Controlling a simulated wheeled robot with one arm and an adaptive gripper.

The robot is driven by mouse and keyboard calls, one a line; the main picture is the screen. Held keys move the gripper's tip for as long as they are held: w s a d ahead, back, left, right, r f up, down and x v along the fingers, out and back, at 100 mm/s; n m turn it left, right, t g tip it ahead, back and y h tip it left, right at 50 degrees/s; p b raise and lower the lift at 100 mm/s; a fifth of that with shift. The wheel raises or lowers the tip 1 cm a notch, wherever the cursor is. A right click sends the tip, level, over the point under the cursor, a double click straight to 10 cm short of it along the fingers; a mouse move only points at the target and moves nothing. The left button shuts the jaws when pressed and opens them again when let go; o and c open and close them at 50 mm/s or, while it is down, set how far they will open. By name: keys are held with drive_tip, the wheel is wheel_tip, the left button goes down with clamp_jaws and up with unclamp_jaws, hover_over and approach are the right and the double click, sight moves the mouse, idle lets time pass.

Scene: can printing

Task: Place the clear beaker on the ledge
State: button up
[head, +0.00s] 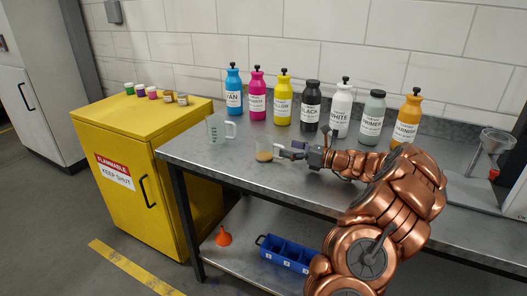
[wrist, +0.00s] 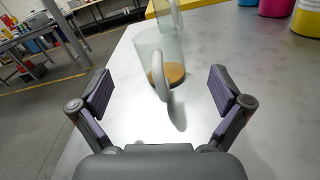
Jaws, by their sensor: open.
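A clear beaker with a handle and tan contents (head: 264,151) stands upright on the metal bench (head: 205,151). In the wrist view this beaker (wrist: 150,48) is straight ahead, its handle facing my gripper. A second clear beaker (head: 216,128), seemingly empty, stands behind it to the left; part of it shows at the top of the wrist view (wrist: 166,14). My gripper (head: 284,153) is open and empty, just right of the tan-filled beaker at low height. In the wrist view its fingers (wrist: 161,91) are spread wide, short of the handle. I cannot tell which surface is the ledge.
Several colored bottles (head: 311,105) line the bench's back by the wall. A yellow cabinet (head: 165,140) with small jars stands left. A funnel stand (head: 493,145) is at the right. A blue bin (head: 286,252) and orange funnel (head: 224,237) are on the lower shelf.

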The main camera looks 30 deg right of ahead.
sight(273, 144)
drive_tip(key=p+x, duration=0.1)
drive_tip(key=x, duration=0.6)
drive_tip(key=shift+a, duration=0.15)
drive_tip(key=shift+r, duration=0.1)
drive_tip(key=c, duration=1.3)
drive_tip(key=shift+o, duration=0.2)
drive_tip(key=shift+r, duration=0.15)
